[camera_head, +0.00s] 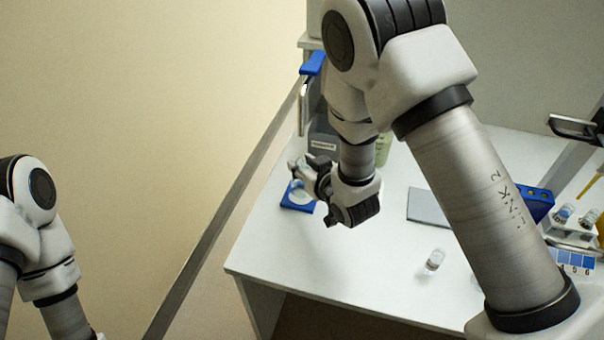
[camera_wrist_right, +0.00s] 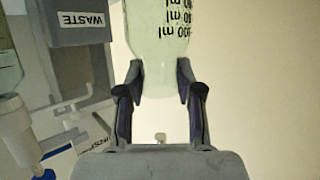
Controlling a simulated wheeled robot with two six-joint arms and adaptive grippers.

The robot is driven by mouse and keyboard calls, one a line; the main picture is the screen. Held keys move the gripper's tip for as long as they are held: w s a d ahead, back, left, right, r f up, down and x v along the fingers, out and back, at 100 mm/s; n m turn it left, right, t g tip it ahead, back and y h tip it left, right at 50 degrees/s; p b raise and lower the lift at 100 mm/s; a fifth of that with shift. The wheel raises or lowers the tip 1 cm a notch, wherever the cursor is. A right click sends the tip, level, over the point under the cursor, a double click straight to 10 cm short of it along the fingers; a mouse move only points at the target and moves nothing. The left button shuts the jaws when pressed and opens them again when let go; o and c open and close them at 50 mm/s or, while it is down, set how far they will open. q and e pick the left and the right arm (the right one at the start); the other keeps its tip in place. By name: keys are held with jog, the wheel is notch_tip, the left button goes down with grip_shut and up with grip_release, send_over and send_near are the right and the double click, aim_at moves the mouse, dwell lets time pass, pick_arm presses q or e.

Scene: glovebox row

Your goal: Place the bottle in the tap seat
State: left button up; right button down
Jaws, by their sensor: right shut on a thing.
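My right gripper (camera_head: 308,176) is over the left part of the white bench. In the right wrist view its two fingers (camera_wrist_right: 160,95) are shut on the narrow end of a clear, pale green bottle (camera_wrist_right: 165,45) with black ml markings. In the head view the gripper and wrist largely hide the bottle. A blue square piece with a pale round middle (camera_head: 297,204) lies on the bench just below the gripper; it may be the tap seat, but I cannot tell for sure. My left arm shows at the lower left, its gripper out of frame.
A grey box labelled WASTE (camera_wrist_right: 80,22) stands near the bottle. A pale green container (camera_head: 384,148) is partly behind my right arm. A small clear vial (camera_head: 434,260) and a grey plate (camera_head: 427,207) are on the bench. A rack with vials (camera_head: 573,225) stands right.

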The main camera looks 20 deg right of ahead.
jog(key=f, duration=0.1)
jog(key=w+f, duration=0.1)
jog(key=f, duration=0.2)
jog(key=shift+w, duration=0.3)
jog(key=shift+r, duration=0.1)
jog(key=shift+s, duration=0.1)
jog(key=shift+f, duration=0.2)
jog(key=c, duration=0.7)
grip_release()
jog(key=shift+c, duration=0.2)
jog(key=shift+r, duration=0.1)
